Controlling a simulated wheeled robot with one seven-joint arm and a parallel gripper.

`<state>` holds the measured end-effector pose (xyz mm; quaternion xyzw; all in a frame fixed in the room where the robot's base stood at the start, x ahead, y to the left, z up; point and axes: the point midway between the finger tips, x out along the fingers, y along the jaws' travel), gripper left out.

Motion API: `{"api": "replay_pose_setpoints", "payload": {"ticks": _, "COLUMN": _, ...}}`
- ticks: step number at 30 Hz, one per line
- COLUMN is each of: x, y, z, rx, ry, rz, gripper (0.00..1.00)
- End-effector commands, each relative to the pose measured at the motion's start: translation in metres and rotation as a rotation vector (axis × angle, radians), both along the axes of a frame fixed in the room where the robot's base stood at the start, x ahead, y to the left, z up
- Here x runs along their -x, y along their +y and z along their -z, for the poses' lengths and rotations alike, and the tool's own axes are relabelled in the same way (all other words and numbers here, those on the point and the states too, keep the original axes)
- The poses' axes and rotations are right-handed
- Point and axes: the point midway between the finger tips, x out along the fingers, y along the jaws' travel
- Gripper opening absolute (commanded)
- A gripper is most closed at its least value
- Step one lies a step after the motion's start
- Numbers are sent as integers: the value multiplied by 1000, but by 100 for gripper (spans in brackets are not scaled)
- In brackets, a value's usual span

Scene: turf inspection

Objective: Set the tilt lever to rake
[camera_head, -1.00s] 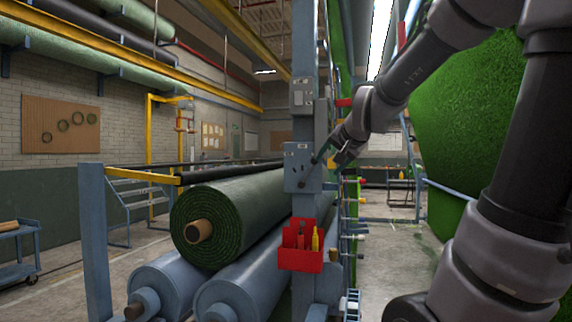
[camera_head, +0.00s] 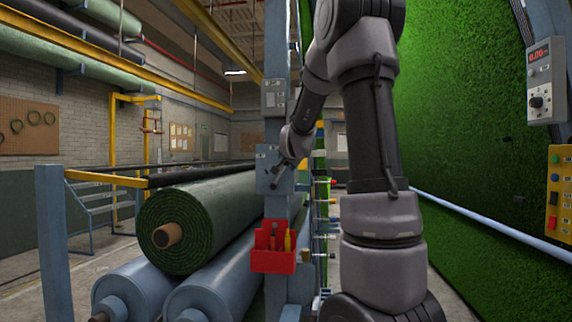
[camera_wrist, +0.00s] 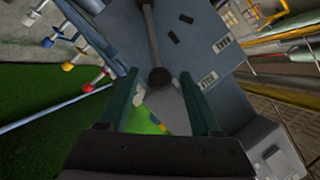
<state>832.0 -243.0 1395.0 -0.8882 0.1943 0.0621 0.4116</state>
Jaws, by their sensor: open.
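A grey-blue control box (camera_head: 266,165) is fixed to the upright post, left of centre in the head view. In the wrist view its face (camera_wrist: 205,45) carries small pale labels, too small to read, and dark slots. A lever (camera_wrist: 152,35) with a dark round knob runs from the top edge down to between my fingers. My gripper (camera_wrist: 158,80) is open, with one finger on each side of the knob. I cannot tell whether either finger touches it.
A red tool bin (camera_head: 272,258) hangs on the post below the box. A green turf roll (camera_head: 190,215) lies on grey rollers at left. A tall turf sheet (camera_head: 455,120) stands at right, with a display panel (camera_head: 541,90) and a yellow button box (camera_head: 560,190).

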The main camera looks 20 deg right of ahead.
Motion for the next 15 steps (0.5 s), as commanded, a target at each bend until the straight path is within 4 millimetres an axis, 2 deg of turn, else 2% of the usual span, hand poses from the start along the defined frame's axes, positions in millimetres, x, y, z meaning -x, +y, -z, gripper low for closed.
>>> {"api": "replay_pose_setpoints", "payload": {"ticks": 4, "x": -11, "y": -3, "z": 4, "rx": 0, "ry": 1, "rz": -1, "gripper": 65}}
{"api": "replay_pose_setpoints", "payload": {"ticks": 13, "x": -14, "y": -4, "z": 4, "rx": 0, "ry": 1, "rz": -1, "gripper": 65}}
{"api": "replay_pose_setpoints", "payload": {"ticks": 14, "x": -14, "y": -4, "z": 4, "rx": 0, "ry": 1, "rz": -1, "gripper": 61}}
{"api": "replay_pose_setpoints", "payload": {"ticks": 15, "x": -14, "y": -4, "z": 4, "rx": 0, "ry": 1, "rz": -1, "gripper": 46}}
